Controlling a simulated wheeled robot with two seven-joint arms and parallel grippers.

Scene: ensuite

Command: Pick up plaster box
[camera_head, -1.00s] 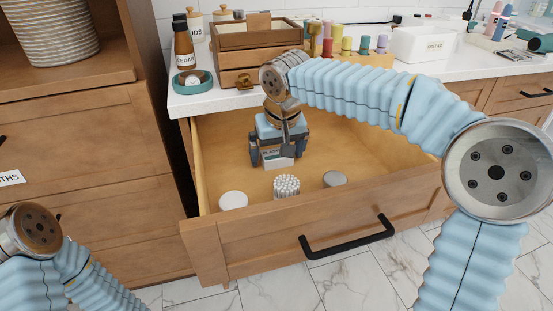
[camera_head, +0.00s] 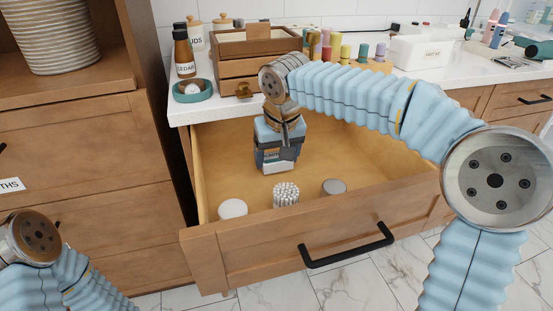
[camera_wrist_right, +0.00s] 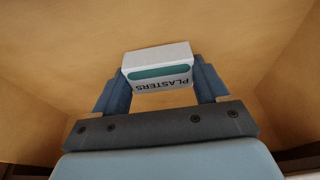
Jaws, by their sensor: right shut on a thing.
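The plaster box (camera_head: 279,167) is a small white box with a teal band and dark lettering. It is inside the open wooden drawer (camera_head: 335,238), towards the back left. In the right wrist view the box (camera_wrist_right: 158,68) reads "PLASTERS" upside down and sits between my two fingers. My right gripper (camera_head: 276,158) points down into the drawer and is shut on the box, one finger on each side. I cannot tell whether the box still touches the drawer floor. Only part of my left arm shows at the lower left; its gripper is out of frame.
In the drawer stand a white round lid (camera_head: 233,208), a cup of cotton swabs (camera_head: 286,194) and a grey-lidded jar (camera_head: 334,187). The counter above holds a wooden box (camera_head: 256,43), bottles and a teal dish (camera_head: 192,91). The drawer's right side is clear.

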